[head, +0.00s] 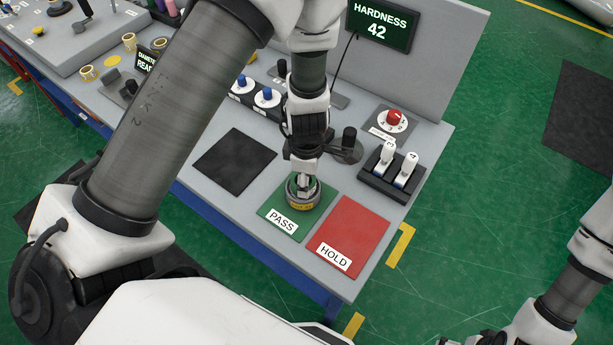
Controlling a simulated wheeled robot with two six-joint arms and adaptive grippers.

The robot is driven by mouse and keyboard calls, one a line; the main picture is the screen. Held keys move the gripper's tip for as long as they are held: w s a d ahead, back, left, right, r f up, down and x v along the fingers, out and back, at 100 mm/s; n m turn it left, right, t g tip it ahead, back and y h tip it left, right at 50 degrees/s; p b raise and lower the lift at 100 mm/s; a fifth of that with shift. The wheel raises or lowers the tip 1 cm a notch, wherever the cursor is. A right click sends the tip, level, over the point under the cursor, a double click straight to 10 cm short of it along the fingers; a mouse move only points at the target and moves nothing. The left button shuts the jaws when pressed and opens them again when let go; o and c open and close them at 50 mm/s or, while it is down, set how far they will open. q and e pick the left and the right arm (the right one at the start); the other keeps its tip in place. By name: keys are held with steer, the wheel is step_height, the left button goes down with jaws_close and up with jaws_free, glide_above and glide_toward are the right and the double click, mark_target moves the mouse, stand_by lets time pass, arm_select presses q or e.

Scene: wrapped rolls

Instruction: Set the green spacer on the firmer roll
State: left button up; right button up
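A short round roll (300,203) with a grey rim and a yellow label stands on the green PASS pad (267,213). My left gripper (303,186) points down directly over this roll, with its fingers at the roll's top. The view is too small to tell whether they grip it. The hardness display (382,27) reads 42. I cannot make out a green spacer. Part of my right arm shows at the lower right, and its fingers are out of view.
A red HOLD pad (352,222) lies right of the PASS pad, and a bare black pad (234,161) lies left. A black holder with two white pieces (408,170) and a red knob (394,118) stand behind. Several yellowish rolls (88,73) are at the far left.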

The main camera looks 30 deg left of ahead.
arm_select(q)
steer(key=o, duration=0.9)
steer(key=shift+a+f, duration=0.1)
steer(key=shift+f, duration=0.1)
steer(key=shift+o, duration=0.2)
steer(key=shift+r, duration=0.25)
step_height(320, 180, up, 13)
steer(key=p, duration=0.2)
steer(key=shift+f, duration=0.2)
